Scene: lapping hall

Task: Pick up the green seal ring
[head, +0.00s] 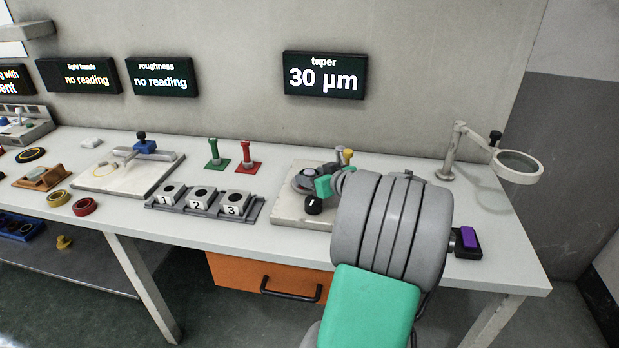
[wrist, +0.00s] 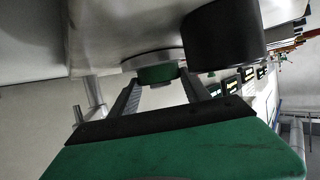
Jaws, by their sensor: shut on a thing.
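The green seal ring (wrist: 158,73) shows in the wrist view as a short green round piece against a grey round plate (wrist: 135,62). The two fingers of my gripper (wrist: 160,80) reach to either side of it and are shut on it. In the head view my gripper (head: 309,182) is at the grey device (head: 285,207) on the bench, and my arm and hand hide much of that spot. I cannot make out the ring there. The ring appears still at the plate, and any gap between them is too small to tell.
A black knob (head: 313,205) stands close to my gripper, large in the wrist view (wrist: 225,40). A numbered block rack (head: 203,203) and green (head: 214,153) and red (head: 246,157) posts are left. A magnifier (head: 517,167) and purple-topped block (head: 467,240) are right.

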